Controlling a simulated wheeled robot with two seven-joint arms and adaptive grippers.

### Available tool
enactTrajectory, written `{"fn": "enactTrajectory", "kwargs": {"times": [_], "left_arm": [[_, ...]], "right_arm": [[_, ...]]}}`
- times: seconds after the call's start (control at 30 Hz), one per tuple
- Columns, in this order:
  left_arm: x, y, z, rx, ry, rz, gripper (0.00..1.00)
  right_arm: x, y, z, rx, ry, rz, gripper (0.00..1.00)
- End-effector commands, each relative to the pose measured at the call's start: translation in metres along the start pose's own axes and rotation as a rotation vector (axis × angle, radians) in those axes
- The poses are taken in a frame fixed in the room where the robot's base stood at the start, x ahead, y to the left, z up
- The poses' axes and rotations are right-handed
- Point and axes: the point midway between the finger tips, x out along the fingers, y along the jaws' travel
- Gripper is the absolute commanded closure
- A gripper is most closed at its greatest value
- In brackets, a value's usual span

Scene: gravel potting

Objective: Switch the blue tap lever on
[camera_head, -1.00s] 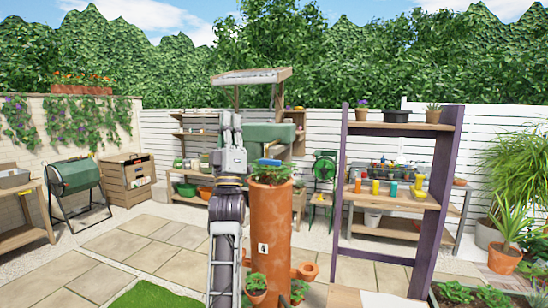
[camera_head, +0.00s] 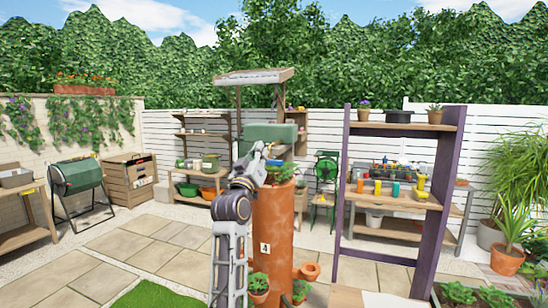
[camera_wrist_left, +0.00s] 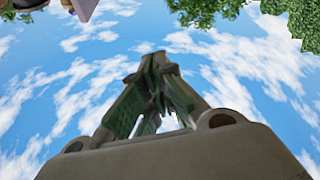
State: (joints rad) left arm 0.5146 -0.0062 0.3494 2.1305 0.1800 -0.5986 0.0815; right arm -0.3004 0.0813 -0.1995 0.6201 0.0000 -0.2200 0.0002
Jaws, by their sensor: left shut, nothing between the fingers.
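A small blue piece (camera_head: 274,162), which may be the tap lever, shows at the top of the tall terracotta planter (camera_head: 273,222), under the green tank (camera_head: 268,132). It is too small to tell its setting. My left gripper (camera_head: 262,149) is just left of and above it in the head view, pointing up and partly overlapping the planter's top. I cannot tell whether it touches the blue piece. In the left wrist view the left gripper (camera_wrist_left: 153,62) is shut and empty against the sky. My right gripper is not in view.
A purple-sided shelf (camera_head: 438,200) with pots and coloured cups stands to the right. Small potted plants surround the terracotta planter's base. A green tumbler (camera_head: 76,176) and a wooden crate (camera_head: 128,178) stand at the left. The paving left of the planter is open.

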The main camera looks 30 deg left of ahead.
Motion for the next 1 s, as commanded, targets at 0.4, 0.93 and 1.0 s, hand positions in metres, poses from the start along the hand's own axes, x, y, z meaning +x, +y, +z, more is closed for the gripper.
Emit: {"fn": "enactTrajectory", "kwargs": {"times": [0.4,0.93,1.0], "left_arm": [[-0.002,-0.002,0.030,0.300,-0.136,0.011,1.00],[-0.002,-0.002,0.030,0.360,-0.134,0.015,1.00],[-0.002,-0.002,0.030,0.359,-0.134,0.015,1.00]], "right_arm": [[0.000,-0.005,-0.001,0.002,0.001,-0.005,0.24],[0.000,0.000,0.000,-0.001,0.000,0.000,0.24],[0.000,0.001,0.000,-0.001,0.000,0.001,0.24]]}}
